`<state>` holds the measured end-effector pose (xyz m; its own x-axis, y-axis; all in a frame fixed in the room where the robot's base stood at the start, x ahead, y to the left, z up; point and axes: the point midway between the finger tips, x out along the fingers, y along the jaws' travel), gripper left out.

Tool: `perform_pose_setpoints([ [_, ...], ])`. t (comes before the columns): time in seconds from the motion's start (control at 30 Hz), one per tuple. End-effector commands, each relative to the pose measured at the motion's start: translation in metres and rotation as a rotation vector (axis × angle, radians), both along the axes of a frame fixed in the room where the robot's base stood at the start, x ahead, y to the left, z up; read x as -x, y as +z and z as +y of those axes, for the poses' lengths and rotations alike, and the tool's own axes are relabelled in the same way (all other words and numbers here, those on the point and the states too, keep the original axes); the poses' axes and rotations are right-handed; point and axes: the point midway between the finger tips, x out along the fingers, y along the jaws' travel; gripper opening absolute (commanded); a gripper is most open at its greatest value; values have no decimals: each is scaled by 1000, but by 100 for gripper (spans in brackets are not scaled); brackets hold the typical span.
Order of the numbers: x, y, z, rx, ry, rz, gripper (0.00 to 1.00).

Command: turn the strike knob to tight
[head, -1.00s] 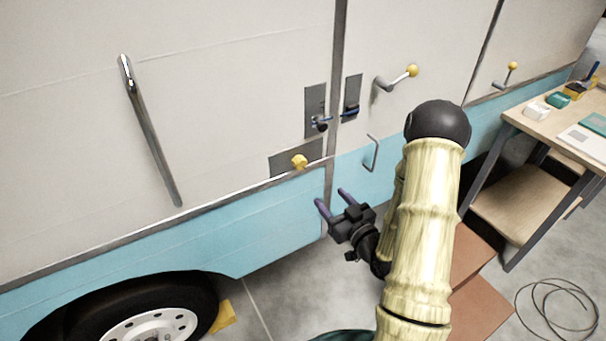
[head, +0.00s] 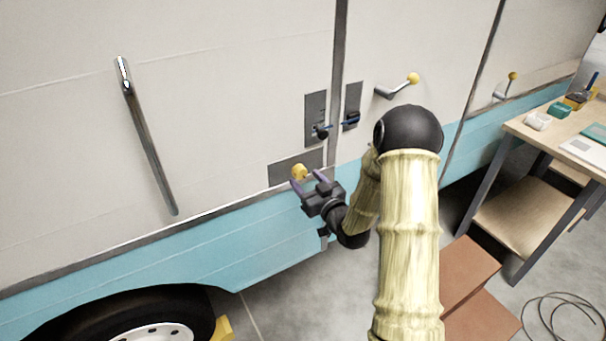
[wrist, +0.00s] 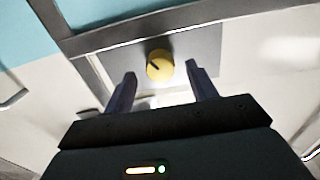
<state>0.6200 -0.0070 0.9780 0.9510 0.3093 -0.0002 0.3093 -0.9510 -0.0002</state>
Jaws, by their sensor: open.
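A round yellow knob (head: 299,172), which I take for the strike knob, sits on a grey plate (head: 283,175) low on the camper's side wall. In the wrist view the knob (wrist: 160,66) has a dark pointer line towards its left side. No readable marks show on the plate. My gripper (head: 309,181) is open and empty just in front of the knob. In the wrist view its two fingers (wrist: 161,74) point at the plate, one on each side of the knob. Whether the fingers touch the knob cannot be told.
A dark knob (head: 321,131) and a dark latch with a blue lever (head: 350,118) sit just above, beside the door seam. A yellow-tipped handle (head: 398,86) and a long metal grab bar (head: 150,140) stick out. A workbench (head: 553,128) stands at right.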

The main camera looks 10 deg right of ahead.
Motion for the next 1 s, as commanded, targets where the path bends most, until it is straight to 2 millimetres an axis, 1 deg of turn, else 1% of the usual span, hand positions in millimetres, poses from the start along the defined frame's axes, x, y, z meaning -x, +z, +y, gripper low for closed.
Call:
perform_pose_setpoints([
  [0.03,-8,1,3,-1,1,-2,57],
  [0.1,-16,1,5,0,1,-1,57],
  [0.2,-23,0,8,0,0,-1,57],
  [0.5,-26,-1,8,0,0,1,57],
  [0.57,-26,-1,8,0,0,0,47],
  [0.6,-26,-1,8,0,0,0,39],
  [0.67,-26,-1,8,0,0,0,28],
  [0.73,-26,-1,8,0,0,0,14],
  [1.0,-26,-1,8,12,0,-4,13],
])
